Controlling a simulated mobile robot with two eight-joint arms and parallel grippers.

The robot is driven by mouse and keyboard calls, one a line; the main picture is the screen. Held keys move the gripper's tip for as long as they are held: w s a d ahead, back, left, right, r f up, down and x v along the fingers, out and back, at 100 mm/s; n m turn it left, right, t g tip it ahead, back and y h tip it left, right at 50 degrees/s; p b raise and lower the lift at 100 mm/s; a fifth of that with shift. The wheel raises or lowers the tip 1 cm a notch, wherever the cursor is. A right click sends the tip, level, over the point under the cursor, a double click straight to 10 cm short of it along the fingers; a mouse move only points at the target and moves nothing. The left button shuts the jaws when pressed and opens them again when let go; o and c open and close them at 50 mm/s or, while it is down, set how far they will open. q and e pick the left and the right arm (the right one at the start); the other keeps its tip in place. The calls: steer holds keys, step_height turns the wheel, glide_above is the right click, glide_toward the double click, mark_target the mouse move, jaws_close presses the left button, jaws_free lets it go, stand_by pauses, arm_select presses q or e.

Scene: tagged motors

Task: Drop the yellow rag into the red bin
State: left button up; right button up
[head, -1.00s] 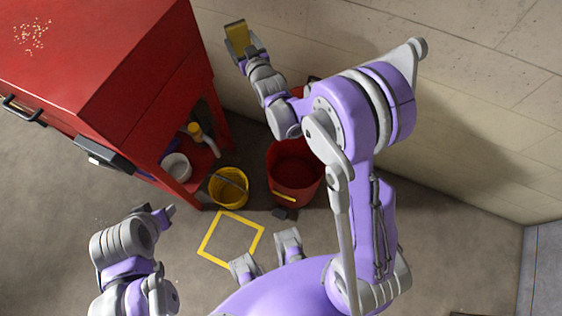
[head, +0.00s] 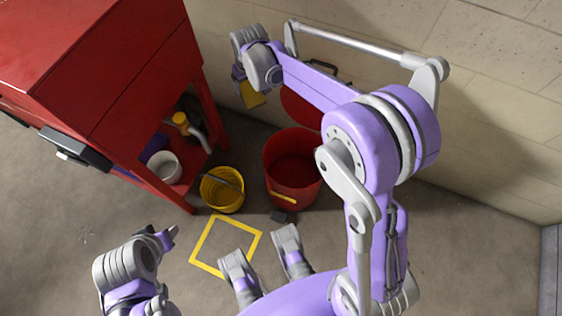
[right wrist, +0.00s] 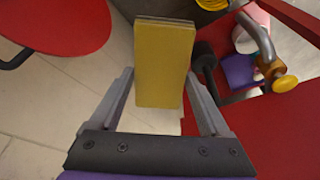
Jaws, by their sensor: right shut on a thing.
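The yellow rag (head: 253,97), a folded rectangular pad, hangs below my right gripper (head: 240,75) in the head view. In the right wrist view the rag (right wrist: 164,65) sits between the two fingers of my right gripper (right wrist: 160,80), which is shut on it. The open red bin (head: 292,172) stands on the floor, lower and to the right of the rag in the head view. The rag is apart from the bin. My left gripper (head: 163,238) is low at the left, away from both; its jaw opening is unclear.
A red lid (head: 302,107) with a black handle leans by the wall behind the bin. A yellow bucket (head: 222,190) stands left of the bin. The red cabinet (head: 150,85) rises at the left, with a white pot (head: 164,166) on its low shelf. A yellow floor square (head: 226,245) is empty.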

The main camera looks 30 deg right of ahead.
mark_target(258, 106)
steer(key=s+f+g+b, duration=0.1)
steer(key=s, duration=0.1)
steer(key=s+g+b, duration=0.1)
steer(key=s, duration=0.1)
steer(key=s+f+g+b, duration=0.1)
steer(key=s+b, duration=0.1)
steer(key=shift+s+f+g, duration=0.2)
steer(key=shift+f+g, duration=0.1)
arm_select(q)
step_height(258, 106, down, 5)
steer(key=shift+w+f, duration=0.15)
arm_select(e)
steer(key=s+f, duration=0.4)
steer(key=s, duration=0.3)
steer(key=s+f+m, duration=0.1)
steer(key=s+f, duration=0.4)
steer(key=s, duration=0.3)
steer(key=shift+d, duration=0.25)
steer(key=w+d+f+b, duration=0.1)
steer(key=w+d+f, duration=0.8)
steer(key=d, duration=0.3)
arm_select(q)
step_height(258, 106, down, 6)
steer(key=b, duration=0.4)
steer(key=shift+w, duration=0.45)
arm_select(e)
step_height(258, 106, down, 6)
steer(key=shift+d, duration=0.2)
steer(key=shift+f, duration=0.1)
